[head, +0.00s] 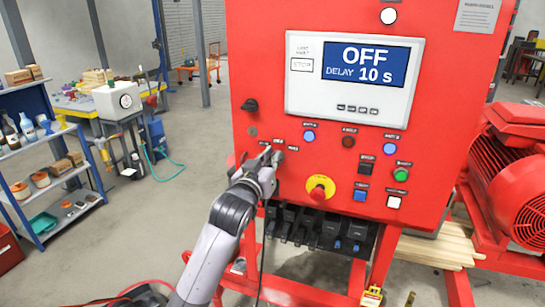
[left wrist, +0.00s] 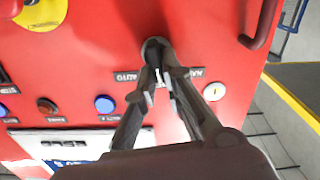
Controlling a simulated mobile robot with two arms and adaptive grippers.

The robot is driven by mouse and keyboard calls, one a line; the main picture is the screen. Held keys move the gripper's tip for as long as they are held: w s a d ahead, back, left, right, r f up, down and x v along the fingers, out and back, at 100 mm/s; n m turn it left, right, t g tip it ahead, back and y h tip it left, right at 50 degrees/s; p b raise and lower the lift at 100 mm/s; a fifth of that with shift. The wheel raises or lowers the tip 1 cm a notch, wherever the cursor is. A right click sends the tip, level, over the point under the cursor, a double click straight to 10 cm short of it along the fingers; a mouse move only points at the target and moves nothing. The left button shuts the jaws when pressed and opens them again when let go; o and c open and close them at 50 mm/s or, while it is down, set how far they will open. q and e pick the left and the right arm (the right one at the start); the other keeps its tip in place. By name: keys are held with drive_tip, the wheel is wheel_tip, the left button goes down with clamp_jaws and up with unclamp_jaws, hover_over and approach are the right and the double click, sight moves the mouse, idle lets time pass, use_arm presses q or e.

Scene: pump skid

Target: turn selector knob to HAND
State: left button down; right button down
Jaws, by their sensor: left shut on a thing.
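The red control panel (head: 262,80) fills the middle of the head view. My left gripper (head: 272,153) is at the panel's lower left, below a row of small labels. In the left wrist view, its two fingers (left wrist: 162,66) are closed around the dark selector knob (left wrist: 153,47), whose top edge shows between and beyond the fingertips. A label reading AUTO (left wrist: 127,77) is on one side and another label (left wrist: 210,72) is on the other, both upside down. The fingers hide most of the knob, so I cannot tell its pointer direction. The right gripper is not in view.
The display (head: 370,65) reads OFF, DELAY 10 s. A red emergency button (head: 319,190) on a yellow ring is right of my gripper. A red handle (left wrist: 262,22) is close by in the left wrist view.

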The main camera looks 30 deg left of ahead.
use_arm(q)
drive_tip(key=n+p, duration=0.1)
drive_tip(key=n, duration=0.1)
drive_tip(key=n+p, duration=0.1)
drive_tip(key=n, duration=0.1)
drive_tip(key=n+p, duration=0.1)
drive_tip(key=n, duration=0.1)
drive_tip(key=shift+s+a, duration=0.1)
drive_tip(key=shift+a, duration=0.25)
drive_tip(key=shift+a+f+n+p, duration=0.1)
drive_tip(key=shift+f+n+p, duration=0.15)
drive_tip(key=shift+n+p, duration=0.6)
drive_tip(key=shift+n, duration=0.35)
drive_tip(key=c, duration=1.7)
unclamp_jaws()
drive_tip(key=v, duration=1.2)
drive_tip(key=shift+f, duration=0.1)
